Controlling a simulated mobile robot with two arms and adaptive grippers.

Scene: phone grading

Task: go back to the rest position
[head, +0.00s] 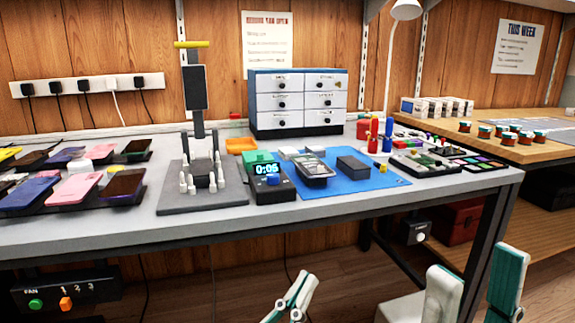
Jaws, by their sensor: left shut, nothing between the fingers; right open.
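My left gripper (296,291) is at the bottom middle of the head view, in front of the workbench and below its top. Its white and teal fingers are closed with nothing between them. My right gripper (476,262) is at the bottom right, also in front of the bench. Its two fingers are spread wide apart and nothing is between them. Both grippers are clear of the grey workbench (120,243) and touch nothing that I can see. The rest of both arms is mostly out of frame.
The bench holds phones on dark trays at left, a grey press stand (203,192), a timer (268,180) reading 0:05, and a blue mat (385,181) with a phone (314,171). A black control box (65,289) hangs below the bench edge. Open floor shows beneath the bench.

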